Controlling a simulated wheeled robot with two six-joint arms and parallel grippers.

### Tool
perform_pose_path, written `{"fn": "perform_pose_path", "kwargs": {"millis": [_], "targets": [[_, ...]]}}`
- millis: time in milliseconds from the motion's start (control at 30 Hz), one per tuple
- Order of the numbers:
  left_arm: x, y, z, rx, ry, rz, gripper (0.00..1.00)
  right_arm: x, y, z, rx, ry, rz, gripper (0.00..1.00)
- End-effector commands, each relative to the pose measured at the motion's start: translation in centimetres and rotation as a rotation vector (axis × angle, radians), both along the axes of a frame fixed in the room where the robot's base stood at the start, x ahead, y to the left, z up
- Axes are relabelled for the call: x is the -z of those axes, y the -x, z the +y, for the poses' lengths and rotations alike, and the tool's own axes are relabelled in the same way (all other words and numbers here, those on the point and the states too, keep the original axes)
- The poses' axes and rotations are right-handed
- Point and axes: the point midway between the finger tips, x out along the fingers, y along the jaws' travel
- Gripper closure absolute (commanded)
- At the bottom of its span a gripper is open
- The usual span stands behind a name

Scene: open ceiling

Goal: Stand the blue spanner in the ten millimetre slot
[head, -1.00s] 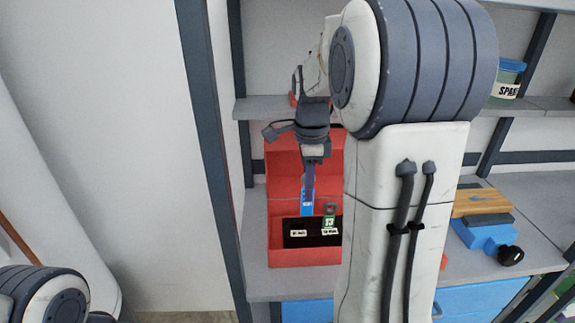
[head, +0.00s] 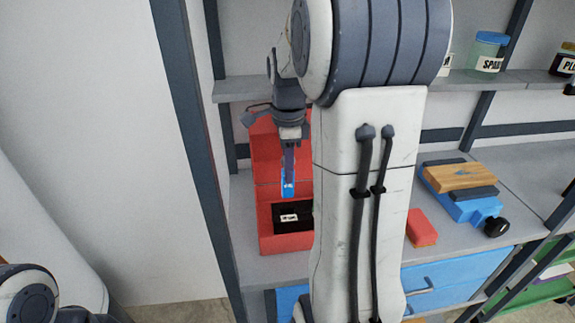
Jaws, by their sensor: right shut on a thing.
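My right gripper (head: 291,140) is shut on the blue spanner (head: 288,184) and holds it upright, lower end down. The spanner's lower end appears just above or behind a black slotted insert (head: 305,212) in the front of a red toolbox (head: 285,243); I cannot tell its exact depth. A white label (head: 288,217) on the insert is too small to read. My right arm covers the insert's right part, so the second slot label is hidden. My left gripper is out of view; only part of that arm shows at bottom left.
The toolbox stands on a grey bench (head: 257,267) below a shelf (head: 484,83) with jars (head: 486,52). To the right lie a red block (head: 421,229) and a blue vise-like tool (head: 474,207) with wood on it. A dark post (head: 196,130) rises at left.

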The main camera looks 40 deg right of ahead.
Motion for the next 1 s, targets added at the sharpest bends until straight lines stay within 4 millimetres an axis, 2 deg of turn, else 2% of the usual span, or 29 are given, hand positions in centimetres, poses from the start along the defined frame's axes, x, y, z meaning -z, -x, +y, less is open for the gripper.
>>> {"fn": "perform_pose_path", "kwargs": {"millis": [33,200,400,1000], "targets": [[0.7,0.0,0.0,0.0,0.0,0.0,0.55,0.9,0.0,0.0,-0.001,-0.001,0.001,1.0],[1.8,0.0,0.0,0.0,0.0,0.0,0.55,2.6,-0.1,0.1,-0.002,-0.001,0.001,1.0],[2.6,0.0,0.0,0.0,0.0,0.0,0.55,3.8,-0.1,0.1,-0.003,-0.001,0.001,1.0],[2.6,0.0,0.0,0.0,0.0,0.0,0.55,3.9,-0.1,0.1,-0.003,0.0,0.0,1.0]]}}
